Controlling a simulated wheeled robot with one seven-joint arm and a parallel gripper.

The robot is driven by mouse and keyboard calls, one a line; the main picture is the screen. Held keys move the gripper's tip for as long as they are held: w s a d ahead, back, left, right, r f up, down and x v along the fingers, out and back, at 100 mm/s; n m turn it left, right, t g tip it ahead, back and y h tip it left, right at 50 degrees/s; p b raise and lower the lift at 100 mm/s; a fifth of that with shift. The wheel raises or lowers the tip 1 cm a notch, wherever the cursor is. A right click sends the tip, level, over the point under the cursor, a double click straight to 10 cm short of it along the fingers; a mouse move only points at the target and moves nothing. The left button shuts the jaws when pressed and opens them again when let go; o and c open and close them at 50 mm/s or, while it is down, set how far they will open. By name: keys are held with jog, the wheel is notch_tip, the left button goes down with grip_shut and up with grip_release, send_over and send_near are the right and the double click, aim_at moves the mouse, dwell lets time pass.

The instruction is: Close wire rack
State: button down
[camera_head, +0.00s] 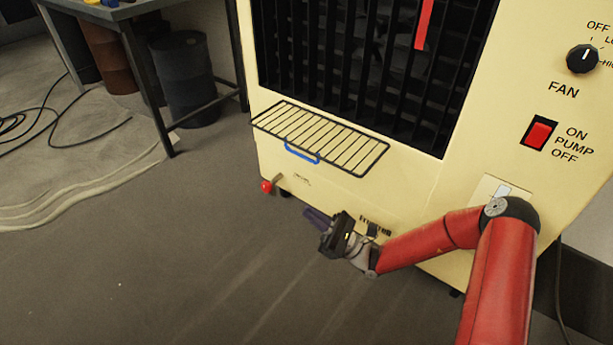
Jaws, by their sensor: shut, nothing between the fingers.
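A black wire rack (322,136) sticks out from the front of a cream cooler (400,190), below its dark slatted grille. The rack lies roughly flat, swung out from the cooler's face. A blue handle (301,154) is on its front edge. My gripper (315,217), at the end of my red arm, is below the rack in front of the cooler's lower face. The gripper is shut and empty, apart from the rack and its handle.
The cooler has a fan knob (582,59), a red pump switch (539,133) and a red-tipped valve (266,186) near its base. A metal table (133,12) with barrels (187,80) stands back left. Cables (45,122) lie on the floor. The floor at front left is clear.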

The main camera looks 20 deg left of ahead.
jog(key=w+d+f+m+t+h, duration=0.1)
jog(key=w+f+m+t+h, duration=0.3)
jog(key=m+t, duration=0.75)
jog(key=w+a+r+t+y+b, duration=0.1)
jog(key=w+a+r, duration=0.4)
jog(key=r, duration=0.4)
jog(key=shift+r+n, duration=0.3)
jog(key=shift+n, duration=0.15)
jog(key=shift+a+r+t, duration=0.1)
jog(key=shift+t, duration=0.25)
